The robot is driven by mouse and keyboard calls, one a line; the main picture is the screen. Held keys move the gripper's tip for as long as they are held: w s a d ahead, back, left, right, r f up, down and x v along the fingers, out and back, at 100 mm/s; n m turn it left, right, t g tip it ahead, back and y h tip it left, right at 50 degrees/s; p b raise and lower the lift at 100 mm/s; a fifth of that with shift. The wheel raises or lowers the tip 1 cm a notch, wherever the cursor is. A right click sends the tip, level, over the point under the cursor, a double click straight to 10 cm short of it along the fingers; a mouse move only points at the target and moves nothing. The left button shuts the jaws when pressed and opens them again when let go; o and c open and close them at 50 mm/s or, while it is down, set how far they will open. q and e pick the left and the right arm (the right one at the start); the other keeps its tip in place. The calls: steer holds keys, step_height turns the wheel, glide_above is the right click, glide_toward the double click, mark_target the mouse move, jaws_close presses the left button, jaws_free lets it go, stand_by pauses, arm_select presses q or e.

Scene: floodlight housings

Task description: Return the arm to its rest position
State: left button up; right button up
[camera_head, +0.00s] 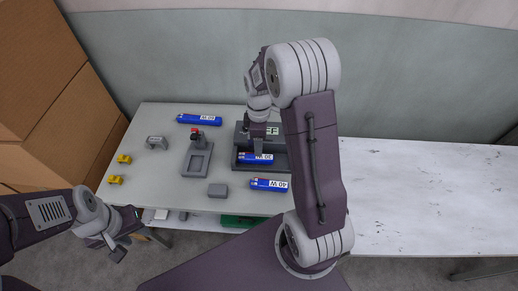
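My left gripper (128,234) is at the lower left, off the near-left edge of the table, with its two fingers apart and nothing between them. My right arm reaches over the table, and its gripper (257,144) points down at the dark grey fixture (279,159). A blue cylinder with a white label (256,158) lies in the fixture, right below the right gripper. The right fingertips are small and partly hidden, so I cannot tell whether they touch or hold it.
The table (420,200) carries a blue cylinder (199,119) at the back, another (269,184) in front, a grey stand with a red-topped clamp (197,158), a grey block (218,190), a metal bracket (157,142) and yellow pieces (124,159). Cardboard boxes (60,110) stand left. The table's right half is clear.

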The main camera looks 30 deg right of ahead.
steer(key=shift+r, duration=0.65)
steer(key=s+a+r+n, duration=0.1)
steer(key=s+a+r, duration=0.1)
steer(key=a+r, duration=0.15)
steer(key=s+a+f+m, duration=0.1)
steer(key=s+a+m, duration=0.1)
steer(key=s+m, duration=0.3)
steer(key=s+a+f+m+t, duration=0.1)
steer(key=s+a+f+m, duration=0.1)
steer(key=s+m, duration=0.3)
steer(key=m, duration=0.3)
steer(key=shift+s, duration=0.3)
